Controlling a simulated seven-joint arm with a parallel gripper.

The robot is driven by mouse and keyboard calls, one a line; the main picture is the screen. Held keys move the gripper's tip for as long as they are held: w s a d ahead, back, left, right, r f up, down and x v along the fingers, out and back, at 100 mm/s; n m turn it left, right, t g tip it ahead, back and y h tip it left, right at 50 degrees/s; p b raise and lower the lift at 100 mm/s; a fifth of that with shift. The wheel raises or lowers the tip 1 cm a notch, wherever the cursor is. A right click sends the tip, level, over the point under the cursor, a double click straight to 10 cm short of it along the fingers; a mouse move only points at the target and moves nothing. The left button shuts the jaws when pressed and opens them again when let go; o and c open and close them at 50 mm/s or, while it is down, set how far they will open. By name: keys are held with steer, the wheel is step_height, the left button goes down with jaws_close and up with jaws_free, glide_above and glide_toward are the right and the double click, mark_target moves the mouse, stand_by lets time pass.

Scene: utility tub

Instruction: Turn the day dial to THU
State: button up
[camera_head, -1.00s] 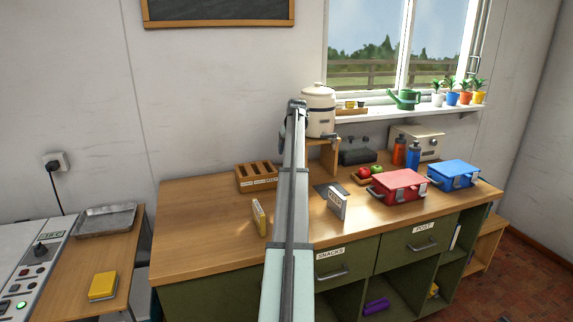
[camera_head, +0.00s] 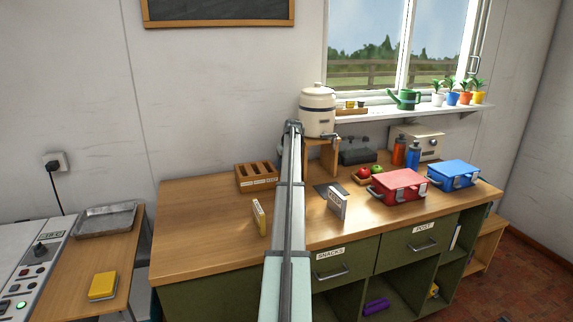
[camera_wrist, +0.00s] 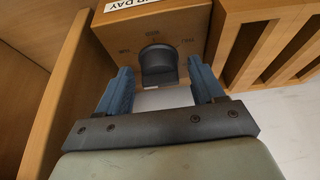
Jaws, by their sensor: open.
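The day dial is a dark round knob (camera_wrist: 158,62) on a wooden box front (camera_wrist: 185,22), seen in the wrist view. My gripper (camera_wrist: 160,74) is open, with one blue finger on each side of the knob's lower part. I cannot tell whether either finger touches it. In the head view my arm hides the gripper and the dial.
A slotted wooden rack (camera_wrist: 272,45) stands right of the dial box in the wrist view. A wooden panel (camera_wrist: 62,90) rises close on the left. In the head view, a cream crock (camera_head: 318,112), a red box (camera_head: 398,187) and a blue box (camera_head: 454,174) stand to the right.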

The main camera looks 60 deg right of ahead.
steer(key=c, duration=1.1)
steer(key=shift+o, duration=0.2)
steer(key=shift+m, duration=0.3)
